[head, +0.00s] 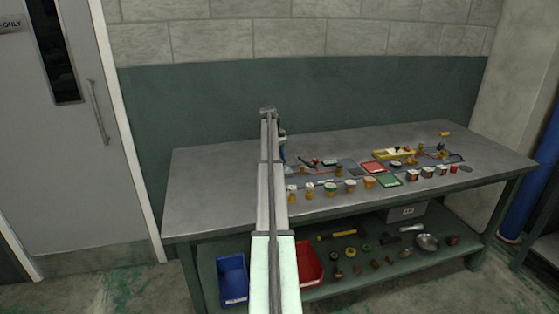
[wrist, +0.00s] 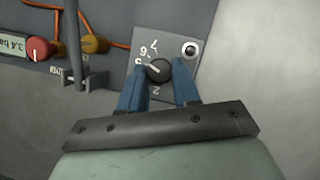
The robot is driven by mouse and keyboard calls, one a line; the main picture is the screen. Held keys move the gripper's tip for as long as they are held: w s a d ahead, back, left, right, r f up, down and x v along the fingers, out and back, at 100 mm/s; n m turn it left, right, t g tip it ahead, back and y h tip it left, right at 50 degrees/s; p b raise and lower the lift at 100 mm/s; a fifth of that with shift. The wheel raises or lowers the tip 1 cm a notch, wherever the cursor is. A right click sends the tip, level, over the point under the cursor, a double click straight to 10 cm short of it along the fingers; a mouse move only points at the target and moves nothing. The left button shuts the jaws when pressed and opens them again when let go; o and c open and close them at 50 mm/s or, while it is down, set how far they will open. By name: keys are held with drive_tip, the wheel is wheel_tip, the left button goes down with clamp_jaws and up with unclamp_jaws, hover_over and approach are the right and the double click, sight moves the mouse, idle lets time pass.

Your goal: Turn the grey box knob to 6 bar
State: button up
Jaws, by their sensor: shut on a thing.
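The grey box (wrist: 197,22) shows in the wrist view with a dark round knob (wrist: 158,70) on its face. White numbers 7, 6, 5 and 2 are legible around the knob; others are hidden. The knob's white mark points to the upper left, close to the 5. My gripper (wrist: 159,74) has its two blue fingers on either side of the knob, shut on it. A display (wrist: 12,45) at the left edge reads 3.4 ba, cut off by the frame. In the head view my arm hides most of the box.
A red knob (wrist: 38,49), an orange-brown knob (wrist: 94,44) and a grey upright fitting (wrist: 86,80) are left of the box. In the head view, the workbench (head: 210,200) carries several jars and trays right of my arm. Its left part is clear.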

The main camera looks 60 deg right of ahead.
idle(0.3)
drive_tip(key=o, duration=1.1)
drive_tip(key=shift+c, duration=0.2)
drive_tip(key=shift+r, duration=0.1)
drive_tip(key=shift+w+d+r, duration=0.1)
drive_tip(key=shift+w+r, duration=0.15)
drive_tip(key=shift+r, duration=0.2)
drive_tip(key=w+d, duration=0.1)
drive_tip(key=w, duration=0.2)
drive_tip(key=w+d, duration=0.2)
drive_tip(key=w, duration=0.2)
drive_tip(key=w+d, duration=0.1)
drive_tip(key=w, duration=0.3)
drive_tip(key=shift+d, duration=0.3)
